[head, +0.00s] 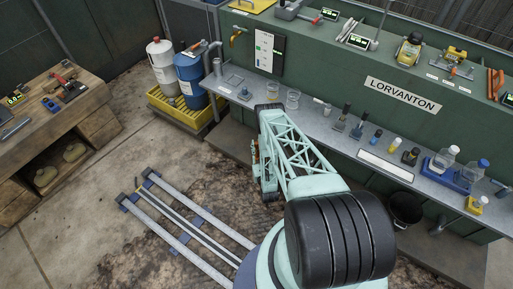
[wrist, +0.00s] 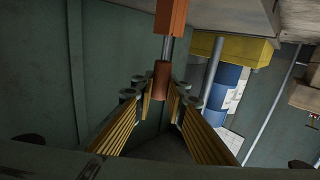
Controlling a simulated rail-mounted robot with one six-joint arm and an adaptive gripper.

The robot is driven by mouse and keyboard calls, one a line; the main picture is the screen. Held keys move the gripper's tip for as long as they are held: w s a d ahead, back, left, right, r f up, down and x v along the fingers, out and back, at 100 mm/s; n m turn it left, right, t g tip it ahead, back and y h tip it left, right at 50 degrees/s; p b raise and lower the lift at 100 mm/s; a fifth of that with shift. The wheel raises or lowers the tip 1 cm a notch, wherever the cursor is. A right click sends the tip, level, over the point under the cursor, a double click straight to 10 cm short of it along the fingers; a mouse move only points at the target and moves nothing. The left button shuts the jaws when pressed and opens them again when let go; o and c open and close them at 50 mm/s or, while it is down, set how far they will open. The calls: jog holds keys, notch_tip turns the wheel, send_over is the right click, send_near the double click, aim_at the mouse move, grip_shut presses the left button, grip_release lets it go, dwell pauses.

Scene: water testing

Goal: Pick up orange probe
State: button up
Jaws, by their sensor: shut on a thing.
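The orange probe shows in the wrist view as an orange block (wrist: 171,15), a thin grey rod and a darker orange cylinder (wrist: 162,72). My gripper (wrist: 161,88) has yellow ribbed fingers on both sides of that lower cylinder and is shut on it. The probe runs up out of the top of the wrist view, so its far end is cut off. In the head view my own arm covers most of the gripper area, and I cannot make out the probe clearly there.
A grey bench (head: 340,139) with glass beakers (head: 293,99), bottles and small tools runs along the green wall. A blue drum (head: 191,80) and a white drum (head: 163,67) stand on a yellow spill tray (head: 170,109). A wooden workbench (head: 45,95) is at left.

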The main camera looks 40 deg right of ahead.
jog(key=shift+r, duration=0.1)
jog(key=shift+r+p, duration=1.8)
jog(key=shift+r, duration=3.1)
